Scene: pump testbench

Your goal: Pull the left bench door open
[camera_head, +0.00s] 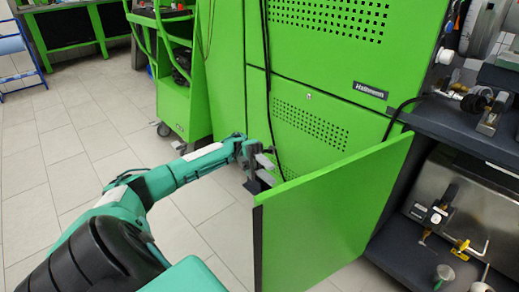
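The left bench door (325,220) is a flat green panel standing swung out from the bench, with the compartment beside it exposed. Its right edge is at the bench and its free edge, with a dark end strip, points left toward me. My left gripper (265,170) is just beyond the top corner of that free edge, on the far side of the door. Its two grey fingers look apart, with a gap between them and nothing seen in it. The door partly hides the area below, so contact cannot be told. No handle shows clearly. My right gripper is not in view.
The dark bench (455,130) at right carries fittings, with a metal tank (465,205) and valves in its open lower compartment. A tall green cabinet (325,60) stands behind the door. A green trolley (182,100) stands left of it. The tiled floor at left is clear.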

